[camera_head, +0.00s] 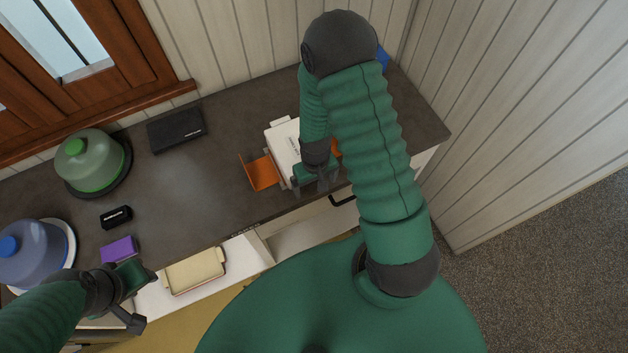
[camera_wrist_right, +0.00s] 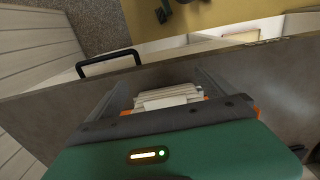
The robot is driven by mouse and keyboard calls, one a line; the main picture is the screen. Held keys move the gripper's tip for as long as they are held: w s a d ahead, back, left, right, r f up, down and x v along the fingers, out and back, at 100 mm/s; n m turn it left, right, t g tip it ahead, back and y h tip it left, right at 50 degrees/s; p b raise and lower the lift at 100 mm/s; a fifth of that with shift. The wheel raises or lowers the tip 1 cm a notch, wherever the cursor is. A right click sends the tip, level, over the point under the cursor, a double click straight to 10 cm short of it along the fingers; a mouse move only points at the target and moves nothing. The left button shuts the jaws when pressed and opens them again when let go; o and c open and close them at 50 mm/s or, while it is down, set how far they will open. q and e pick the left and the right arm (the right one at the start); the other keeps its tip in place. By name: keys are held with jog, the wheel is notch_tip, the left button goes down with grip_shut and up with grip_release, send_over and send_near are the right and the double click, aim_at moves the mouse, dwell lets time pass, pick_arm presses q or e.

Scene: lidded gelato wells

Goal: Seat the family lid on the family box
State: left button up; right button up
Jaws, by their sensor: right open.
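I cannot tell for certain which is the family lid and which the box. My right gripper (camera_head: 319,181) is open at the stack's front right, its fingers (camera_wrist_right: 165,80) on either side of the stack in the wrist view. My left gripper (camera_head: 133,298) is left of the cream piece; its jaws are unclear.
A green-lidded dome (camera_head: 96,160) and a blue-knobbed dome (camera_head: 38,252) stand at the left. A black case (camera_head: 176,129), a small black item (camera_head: 116,217) and a purple block (camera_head: 119,249) lie on the counter (camera_head: 215,185). A dark handle (camera_head: 342,199) is below the front edge.

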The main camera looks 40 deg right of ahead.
jog(key=shift+s+a, duration=0.15)
jog(key=shift+s, duration=0.5)
jog(key=shift+s+a, duration=0.15)
jog(key=shift+s, duration=0.45)
dwell(1.0)
jog(key=shift+r, duration=0.1)
notch_tip(320, 180, up, 8)
jog(key=p, duration=0.7)
jog(key=w+a+f+n+t+b, duration=0.1)
jog(key=a+b, duration=0.6)
jog(key=b, duration=1.4)
notch_tip(320, 180, down, 2)
jog(key=shift+a+f+n+t, duration=0.15)
jog(key=shift+a+n+t, duration=0.05)
jog(key=shift+n+t, duration=0.6)
